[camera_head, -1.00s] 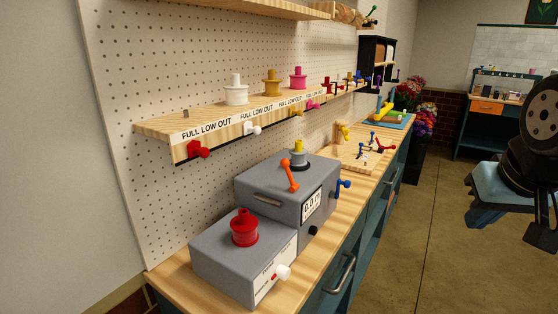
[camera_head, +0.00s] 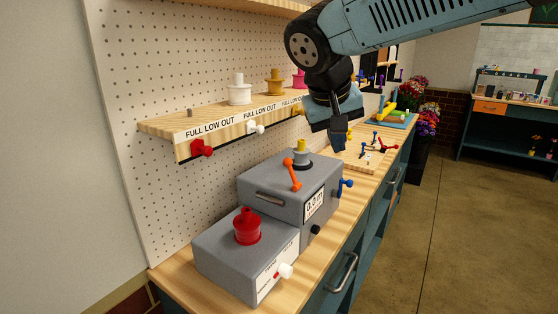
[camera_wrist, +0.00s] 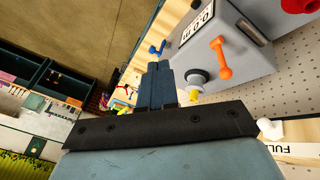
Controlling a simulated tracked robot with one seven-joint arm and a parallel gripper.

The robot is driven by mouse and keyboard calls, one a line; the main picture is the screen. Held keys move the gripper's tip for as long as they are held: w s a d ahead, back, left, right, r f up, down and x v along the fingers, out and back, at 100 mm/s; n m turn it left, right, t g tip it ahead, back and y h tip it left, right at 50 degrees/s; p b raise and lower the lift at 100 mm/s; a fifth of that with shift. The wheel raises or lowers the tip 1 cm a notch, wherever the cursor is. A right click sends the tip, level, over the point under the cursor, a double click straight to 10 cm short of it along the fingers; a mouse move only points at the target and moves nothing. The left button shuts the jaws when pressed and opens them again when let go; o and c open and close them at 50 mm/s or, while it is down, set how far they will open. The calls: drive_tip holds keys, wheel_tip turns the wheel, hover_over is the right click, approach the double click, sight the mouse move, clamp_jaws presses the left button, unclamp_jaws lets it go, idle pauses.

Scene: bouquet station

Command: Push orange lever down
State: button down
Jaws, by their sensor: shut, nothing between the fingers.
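A blue lever (camera_head: 346,183) sticks out from the larger box's right side. The shelf (camera_head: 160,127) with hanging levers runs along the pegboard. Open floor lies to the right.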

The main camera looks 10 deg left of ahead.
drive_tip(key=n+t, duration=0.1)
drive_tip(key=t, duration=0.1)
approach(290, 171)
drive_tip(key=s+a+r, duration=0.2)
drive_tip(key=a+r, duration=0.2)
drive_tip(key=shift+f, duration=0.1)
drive_tip(key=shift+d, duration=0.1)
drive_tip(key=x, duration=1)
drive_tip(key=shift+d, duration=0.15)
drive_tip(key=shift+s, duration=0.1)
